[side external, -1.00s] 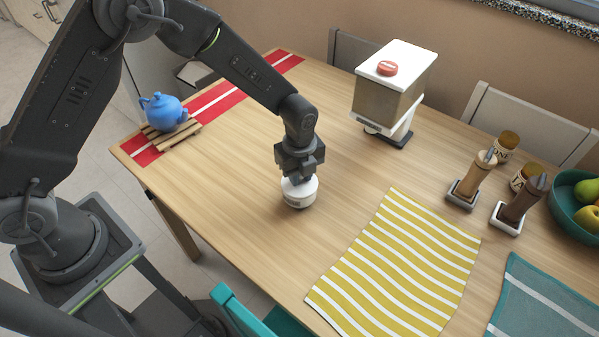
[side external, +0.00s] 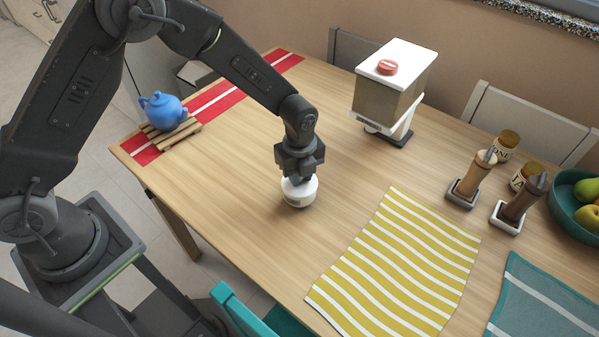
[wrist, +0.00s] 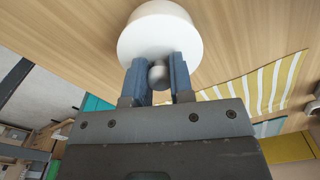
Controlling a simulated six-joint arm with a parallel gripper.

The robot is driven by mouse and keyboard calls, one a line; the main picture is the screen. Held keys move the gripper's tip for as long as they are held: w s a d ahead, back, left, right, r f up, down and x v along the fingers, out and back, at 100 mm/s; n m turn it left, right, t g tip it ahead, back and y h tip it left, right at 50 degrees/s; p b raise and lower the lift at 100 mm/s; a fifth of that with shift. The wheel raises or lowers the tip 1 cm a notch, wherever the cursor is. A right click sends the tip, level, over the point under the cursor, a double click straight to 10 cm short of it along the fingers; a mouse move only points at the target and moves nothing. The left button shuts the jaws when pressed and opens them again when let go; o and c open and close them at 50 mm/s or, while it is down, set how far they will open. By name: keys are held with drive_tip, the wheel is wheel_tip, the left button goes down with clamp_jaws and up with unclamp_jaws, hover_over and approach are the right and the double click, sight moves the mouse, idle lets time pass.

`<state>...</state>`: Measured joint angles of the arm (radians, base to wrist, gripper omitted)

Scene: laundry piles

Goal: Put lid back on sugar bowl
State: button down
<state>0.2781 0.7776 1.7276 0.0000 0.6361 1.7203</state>
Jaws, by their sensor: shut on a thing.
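The sugar bowl (side external: 299,197) is small, round and white with a label on its side, and stands upright on the wooden table. Its white lid (wrist: 160,30) fills the top of the wrist view, with a grey round knob (wrist: 158,76). My gripper (side external: 298,180) is directly above the bowl, pointing down. In the wrist view its two blue-grey fingers (wrist: 157,68) are shut on the lid's knob from both sides. The lid looks level on top of the bowl, with no gap showing; the gripper partly hides the join.
A yellow striped placemat (side external: 400,265) lies to the right. A white dispenser with a red cap (side external: 387,67) stands behind. A blue teapot (side external: 163,111) sits on a wooden trivet (side external: 178,134) at left. Mills, jars (side external: 507,143) and a fruit bowl (side external: 570,215) are at right. Table around the bowl is clear.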

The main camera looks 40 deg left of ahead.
drive_tip(key=shift+c, duration=2.2)
unclamp_jaws()
drive_tip(key=shift+r, duration=0.1)
drive_tip(key=shift+r, duration=3.4)
clamp_jaws()
